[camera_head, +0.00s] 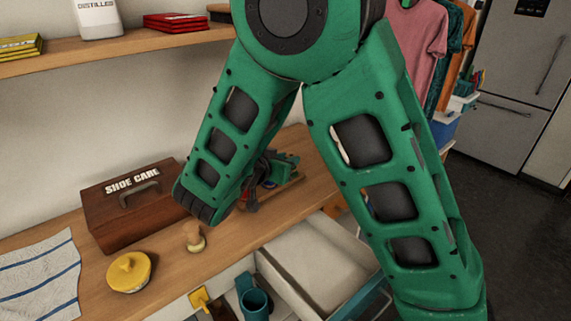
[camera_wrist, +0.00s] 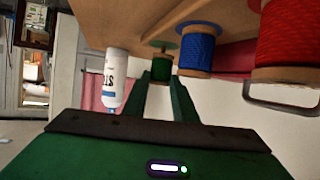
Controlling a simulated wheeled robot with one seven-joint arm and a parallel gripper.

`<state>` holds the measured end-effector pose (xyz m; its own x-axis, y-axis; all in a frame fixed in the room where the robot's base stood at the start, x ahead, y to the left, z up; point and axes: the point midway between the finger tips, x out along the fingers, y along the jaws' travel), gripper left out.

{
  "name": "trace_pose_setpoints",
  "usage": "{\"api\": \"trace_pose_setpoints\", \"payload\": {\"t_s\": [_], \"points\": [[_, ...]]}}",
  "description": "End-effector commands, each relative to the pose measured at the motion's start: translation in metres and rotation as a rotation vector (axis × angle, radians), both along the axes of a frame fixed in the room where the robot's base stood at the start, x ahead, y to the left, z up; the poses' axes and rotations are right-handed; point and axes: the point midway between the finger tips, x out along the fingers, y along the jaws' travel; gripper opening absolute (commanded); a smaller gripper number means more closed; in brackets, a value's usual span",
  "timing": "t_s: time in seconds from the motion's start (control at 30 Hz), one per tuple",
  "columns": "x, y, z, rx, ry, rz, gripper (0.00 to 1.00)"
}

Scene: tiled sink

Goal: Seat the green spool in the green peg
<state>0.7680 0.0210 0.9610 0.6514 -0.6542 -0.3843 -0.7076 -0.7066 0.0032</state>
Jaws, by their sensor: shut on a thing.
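The green spool (camera_wrist: 161,66) is between the two fingertips of my gripper (camera_wrist: 161,76) in the wrist view, and the gripper is shut on it. The wooden peg board (camera_wrist: 150,30) shows inverted along the top of that view. A green disc (camera_wrist: 166,45) on the board lies close to the spool's end. I cannot tell whether the spool is around the green peg, which is hidden. A blue spool (camera_wrist: 199,50) and a larger red spool (camera_wrist: 287,40) are on the board beside it. In the head view my forearm hides most of the board.
A shoe-care box (camera_head: 130,208), a yellow round tin (camera_head: 129,273), a small wooden-handled item (camera_head: 194,238) and a striped cloth (camera_head: 42,275) lie on the counter. An open drawer or basin (camera_head: 310,275) is below its front edge. A white bottle (camera_wrist: 111,80) shows beside the fingers.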

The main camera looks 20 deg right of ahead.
Motion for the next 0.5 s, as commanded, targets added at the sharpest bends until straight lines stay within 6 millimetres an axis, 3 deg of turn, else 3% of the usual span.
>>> {"api": "trace_pose_setpoints", "payload": {"t_s": [0.1, 0.33, 0.37, 0.4, 0.5], "points": [[-0.0004, -0.0004, -0.0105, -0.001, 0.001, -0.001, 0.0], [-0.0004, -0.0002, -0.0115, 0.001, -0.001, -0.001, 0.0], [-0.0004, -0.0001, -0.0115, 0.001, -0.002, -0.001, 0.32], [-0.0004, -0.0001, -0.0114, 0.001, -0.002, -0.001, 0.42], [-0.0003, 0.0, -0.0113, 0.001, -0.002, -0.001, 0.44]]}}
